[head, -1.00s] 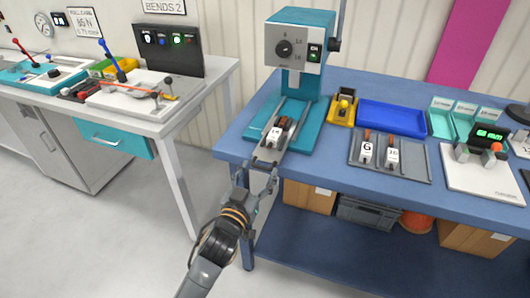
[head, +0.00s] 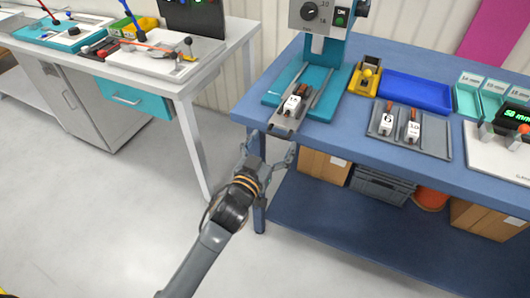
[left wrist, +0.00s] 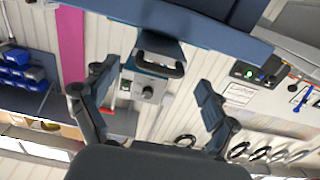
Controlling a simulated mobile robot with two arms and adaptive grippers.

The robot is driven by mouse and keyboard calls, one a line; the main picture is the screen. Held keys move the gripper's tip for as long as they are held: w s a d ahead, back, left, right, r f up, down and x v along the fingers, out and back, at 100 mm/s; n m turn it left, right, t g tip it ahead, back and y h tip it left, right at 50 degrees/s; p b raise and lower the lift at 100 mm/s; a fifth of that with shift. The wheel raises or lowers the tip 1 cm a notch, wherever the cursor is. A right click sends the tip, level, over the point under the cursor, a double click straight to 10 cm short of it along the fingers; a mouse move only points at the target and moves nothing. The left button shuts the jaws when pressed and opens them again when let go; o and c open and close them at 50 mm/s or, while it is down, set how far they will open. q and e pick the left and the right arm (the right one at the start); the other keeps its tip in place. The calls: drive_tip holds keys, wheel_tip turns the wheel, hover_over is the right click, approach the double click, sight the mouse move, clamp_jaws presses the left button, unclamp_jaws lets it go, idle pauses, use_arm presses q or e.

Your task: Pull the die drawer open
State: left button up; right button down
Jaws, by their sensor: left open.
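The die drawer (head: 283,126) is a grey sliding tray in the teal press (head: 321,60). Its front end and handle stick out over the front edge of the blue table. A white die block (head: 292,104) with a brown and dark top sits in it. My left gripper (head: 270,148) is open and empty, just in front of and below the drawer's handle, apart from it. In the left wrist view the drawer's handle (left wrist: 155,68) shows between the spread fingers (left wrist: 155,85), beyond them. My right gripper is not in view.
The blue table (head: 345,139) carries a yellow holder (head: 366,78), a blue tray (head: 415,92) and a grey tray (head: 440,150) with two die blocks. A white bench (head: 180,84) with a teal drawer (head: 133,98) stands left. The floor in front is clear.

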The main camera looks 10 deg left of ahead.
use_arm(q)
drive_tip(key=v, duration=1.1)
drive_tip(key=shift+s, duration=0.2)
drive_tip(key=s+a+f+g+y, duration=0.1)
drive_tip(key=s+a+f+g, duration=0.15)
drive_tip(key=f, duration=1.05)
drive_tip(key=s+a+f+g+y, duration=0.1)
drive_tip(key=s+a+f+g, duration=0.2)
drive_tip(key=f, duration=1)
drive_tip(key=s+a+f+g+y, duration=0.1)
drive_tip(key=s+f+g+y, duration=0.2)
drive_tip(key=f, duration=0.9)
drive_tip(key=s+a+f+g, duration=0.2)
drive_tip(key=s+f, duration=0.4)
drive_tip(key=s, duration=0.4)
drive_tip(key=s+a+f+g, duration=0.3)
drive_tip(key=s+f, duration=0.3)
drive_tip(key=s, duration=0.3)
drive_tip(key=s+a+f+n+g, duration=0.1)
drive_tip(key=s+a+f, duration=0.3)
drive_tip(key=s, duration=0.6)
wheel_tip(320, 180, down, 3)
drive_tip(key=shift+s+r+g+y, duration=0.25)
drive_tip(key=shift+s+g+y, duration=0.1)
drive_tip(key=shift+g, duration=0.5)
